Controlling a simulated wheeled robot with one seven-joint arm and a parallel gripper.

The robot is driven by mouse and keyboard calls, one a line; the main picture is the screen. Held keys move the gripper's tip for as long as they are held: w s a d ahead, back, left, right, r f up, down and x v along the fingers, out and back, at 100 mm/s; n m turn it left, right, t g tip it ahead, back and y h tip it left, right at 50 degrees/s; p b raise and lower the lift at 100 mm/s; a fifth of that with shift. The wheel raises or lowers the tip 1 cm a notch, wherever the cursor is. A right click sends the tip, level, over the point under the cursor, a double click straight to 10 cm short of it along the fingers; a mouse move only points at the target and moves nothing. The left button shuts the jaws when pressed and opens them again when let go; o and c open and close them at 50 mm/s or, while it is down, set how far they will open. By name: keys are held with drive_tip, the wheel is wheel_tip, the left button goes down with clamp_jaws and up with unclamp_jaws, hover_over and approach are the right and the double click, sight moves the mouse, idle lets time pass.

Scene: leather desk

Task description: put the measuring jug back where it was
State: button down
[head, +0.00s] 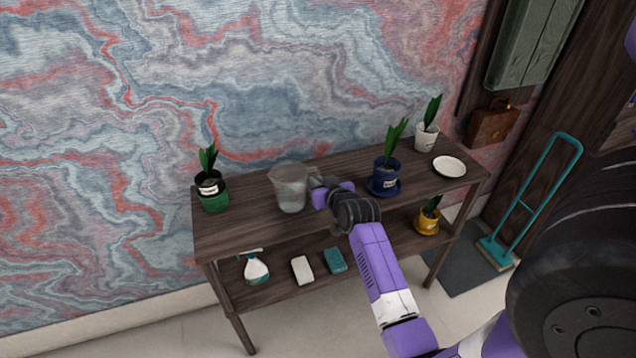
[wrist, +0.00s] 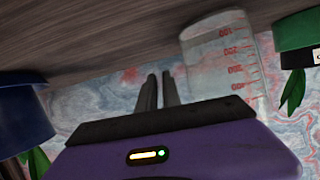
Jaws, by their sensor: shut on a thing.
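The measuring jug (head: 290,188) is clear, with red scale marks that show in the wrist view (wrist: 225,60). It is upright at the top board of the dark wooden plant stand (head: 245,237), between the green pot and the blue pot. Whether its base touches the board I cannot tell. My gripper (head: 322,193) is at the jug's right side, by its handle, and is shut on the jug. In the wrist view my gripper's fingers (wrist: 160,90) are close together beside the jug; the grip on the handle is mostly hidden.
A green pot (head: 214,200) stands left of the jug. A blue pot (head: 384,178) on a saucer stands close right of my gripper. A white pot (head: 427,138) and white dish (head: 449,166) are farther right. The lower shelf holds a spray bottle (head: 256,270) and yellow pot (head: 428,220).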

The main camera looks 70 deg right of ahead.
drive_tip(key=shift+f, duration=0.1)
drive_tip(key=c, duration=1.5)
unclamp_jaws()
